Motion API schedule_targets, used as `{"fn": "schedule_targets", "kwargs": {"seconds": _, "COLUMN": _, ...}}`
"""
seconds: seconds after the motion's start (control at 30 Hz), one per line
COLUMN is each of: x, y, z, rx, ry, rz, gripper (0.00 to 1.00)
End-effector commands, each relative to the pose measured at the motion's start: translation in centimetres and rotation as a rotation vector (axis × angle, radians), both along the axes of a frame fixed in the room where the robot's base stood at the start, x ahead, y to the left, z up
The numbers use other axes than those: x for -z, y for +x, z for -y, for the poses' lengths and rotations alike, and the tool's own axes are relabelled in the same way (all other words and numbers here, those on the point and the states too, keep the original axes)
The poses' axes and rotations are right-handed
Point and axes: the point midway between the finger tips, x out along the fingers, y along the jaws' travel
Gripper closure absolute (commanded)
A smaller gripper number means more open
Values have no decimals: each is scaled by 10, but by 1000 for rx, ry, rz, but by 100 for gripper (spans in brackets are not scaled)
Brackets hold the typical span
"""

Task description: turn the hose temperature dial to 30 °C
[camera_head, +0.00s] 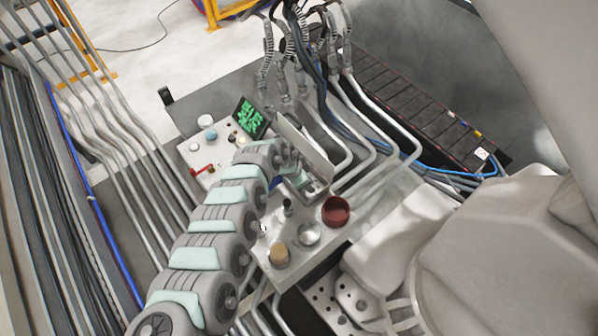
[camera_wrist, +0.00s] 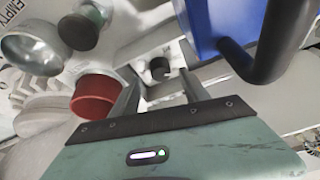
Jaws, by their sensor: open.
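A small dark round knob (camera_wrist: 159,66) on a pale panel shows between the fingertips in the wrist view. It may be the hose temperature dial; no scale or 30 °C mark is readable. My gripper (camera_wrist: 157,76) is open, with a finger on each side of the knob's outline. I cannot tell whether the fingers touch it or how far they are from it. In the head view my gripper (camera_head: 304,187) is over the control panel (camera_head: 326,232), partly hidden by my own arm. A small dark knob (camera_head: 288,206) also shows on that panel.
A blue part with a dark handle (camera_wrist: 270,45) is close on the right in the wrist view. A green display (camera_head: 250,118) and pipes are nearby.

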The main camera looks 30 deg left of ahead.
Motion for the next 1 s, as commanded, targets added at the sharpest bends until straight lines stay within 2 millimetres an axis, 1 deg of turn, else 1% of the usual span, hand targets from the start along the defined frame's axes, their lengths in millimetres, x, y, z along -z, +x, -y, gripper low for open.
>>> {"fn": "schedule_targets", "kwargs": {"seconds": 0.03, "x": -13, "y": -2, "z": -6, "rx": -2, "ry": 4, "rz": 3, "gripper": 47}}
{"fn": "schedule_targets", "kwargs": {"seconds": 0.13, "x": -27, "y": -10, "z": -9, "rx": -3, "ry": 5, "rz": -1, "gripper": 47}}
{"fn": "schedule_targets", "kwargs": {"seconds": 0.3, "x": -52, "y": -18, "z": -15, "rx": -2, "ry": 7, "rz": 1, "gripper": 47}}
{"fn": "schedule_targets", "kwargs": {"seconds": 0.4, "x": -63, "y": -21, "z": -16, "rx": -2, "ry": 5, "rz": 3, "gripper": 47}}
{"fn": "schedule_targets", "kwargs": {"seconds": 0.6, "x": -72, "y": -25, "z": -16, "rx": -1, "ry": 2, "rz": 0, "gripper": 47}}
{"fn": "schedule_targets", "kwargs": {"seconds": 0.9, "x": -72, "y": -25, "z": -16, "rx": -1, "ry": 2, "rz": 0, "gripper": 47}}
{"fn": "schedule_targets", "kwargs": {"seconds": 0.97, "x": -70, "y": -27, "z": -19, "rx": -15, "ry": 2, "rz": -10, "gripper": 47}}
{"fn": "schedule_targets", "kwargs": {"seconds": 1.0, "x": -67, "y": -29, "z": -26, "rx": -41, "ry": 0, "rz": -29, "gripper": 47}}
